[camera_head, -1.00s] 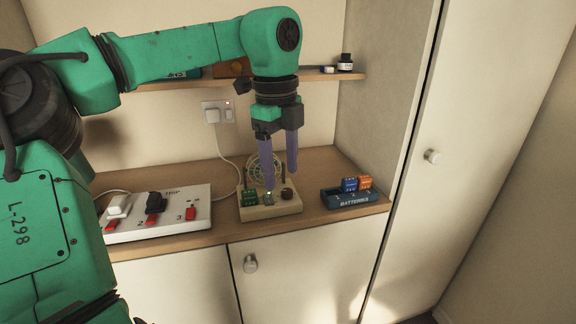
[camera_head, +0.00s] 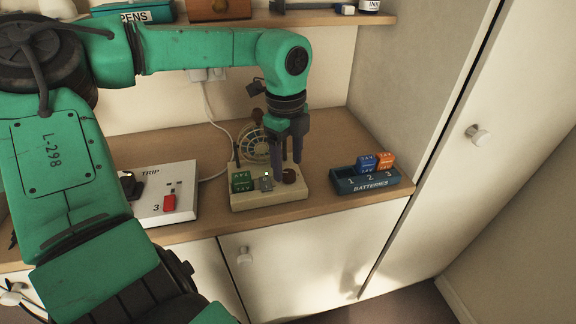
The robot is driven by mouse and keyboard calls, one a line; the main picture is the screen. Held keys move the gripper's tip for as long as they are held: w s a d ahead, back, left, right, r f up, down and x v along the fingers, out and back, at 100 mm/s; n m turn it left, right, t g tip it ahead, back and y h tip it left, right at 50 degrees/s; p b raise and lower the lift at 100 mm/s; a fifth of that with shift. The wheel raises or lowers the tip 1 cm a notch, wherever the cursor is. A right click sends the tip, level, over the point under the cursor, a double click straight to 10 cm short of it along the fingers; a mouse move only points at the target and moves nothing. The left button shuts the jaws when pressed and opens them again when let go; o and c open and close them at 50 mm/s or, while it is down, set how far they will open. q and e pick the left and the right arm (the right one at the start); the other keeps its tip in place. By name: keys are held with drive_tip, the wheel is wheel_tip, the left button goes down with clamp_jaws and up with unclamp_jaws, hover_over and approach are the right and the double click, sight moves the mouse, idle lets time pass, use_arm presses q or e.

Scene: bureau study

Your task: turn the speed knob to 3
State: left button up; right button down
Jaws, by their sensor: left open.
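A beige base (camera_head: 270,199) stands on the wooden counter, with a small wire-caged fan (camera_head: 253,146) at its back. A dark red-brown round knob (camera_head: 290,176) sits on the right of the base; I take it for the speed knob, but its marks are too small to read. A green battery-like block (camera_head: 241,181) and a small grey switch part (camera_head: 266,183) sit to its left. My right gripper is not in view.
A white power strip (camera_head: 183,187) with a red switch lies to the left, partly behind my arm. A teal battery tray (camera_head: 365,182) with blue and orange blocks stands to the right. A shelf (camera_head: 330,18) hangs above; a tall cabinet door closes the right side.

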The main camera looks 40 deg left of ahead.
use_arm(q)
drive_tip(key=shift+f, duration=0.6)
drive_tip(key=shift+s+d+f, duration=0.1)
drive_tip(key=shift+d+f, duration=0.05)
drive_tip(key=shift+f, duration=0.2)
clamp_jaws()
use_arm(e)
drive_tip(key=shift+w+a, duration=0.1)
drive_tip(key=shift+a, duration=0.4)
